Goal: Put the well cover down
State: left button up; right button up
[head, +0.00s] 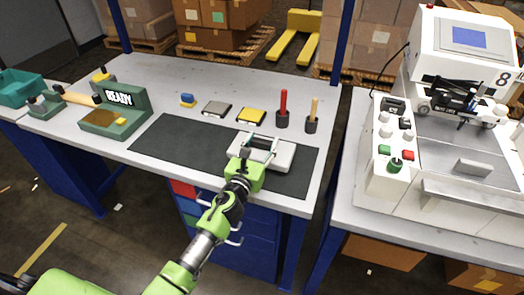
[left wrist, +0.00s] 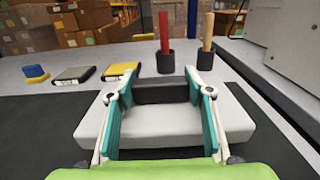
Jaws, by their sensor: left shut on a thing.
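The well cover (head: 284,158) is a pale grey slab at the right part of the dark mat (head: 190,142) on the workbench. In the left wrist view the cover (left wrist: 238,118) lies level, with a dark raised grip (left wrist: 160,90) across its middle. My left gripper (head: 262,148) is shut on the cover, its teal-padded fingers (left wrist: 160,100) on either side of the dark grip. I cannot tell whether the cover touches the mat or hangs just above it. My right gripper is not in view.
Behind the mat stand a blue block (head: 187,100), a grey pad (head: 216,108), a yellow pad (head: 251,116), and holders with a red rod (head: 283,105) and a wooden rod (head: 313,112). The mat's left part is clear. A white machine (head: 465,60) stands right.

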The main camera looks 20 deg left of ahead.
pick_arm(q)
jog(key=shift+d+f, duration=0.1)
jog(key=shift+f, duration=0.85)
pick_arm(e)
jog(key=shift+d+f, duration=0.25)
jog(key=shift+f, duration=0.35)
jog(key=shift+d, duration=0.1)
pick_arm(q)
jog(key=shift+f+b, duration=0.1)
jog(key=shift+b, duration=0.3)
jog(key=o, duration=1.1)
jog(key=shift+o, duration=0.2)
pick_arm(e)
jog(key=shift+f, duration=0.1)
